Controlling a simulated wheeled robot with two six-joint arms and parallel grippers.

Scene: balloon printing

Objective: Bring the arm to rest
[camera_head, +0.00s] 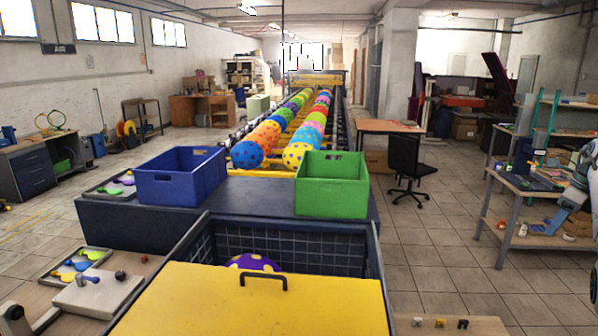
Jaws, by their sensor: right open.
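My right arm comes in at the right edge, and its gripper (540,228) is small there, in front of the right-hand workbench. The gripper is open and I see nothing between its fingers. It is well apart from the crates and the yellow-lidded bin. My left gripper is not in view.
A blue crate (180,178) and a green crate (332,184) stand on a dark table (262,200). Closer is a bin with a yellow lid (250,305) and a purple balloon (253,262). A workbench (500,178) stands at the right. Floor between is clear.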

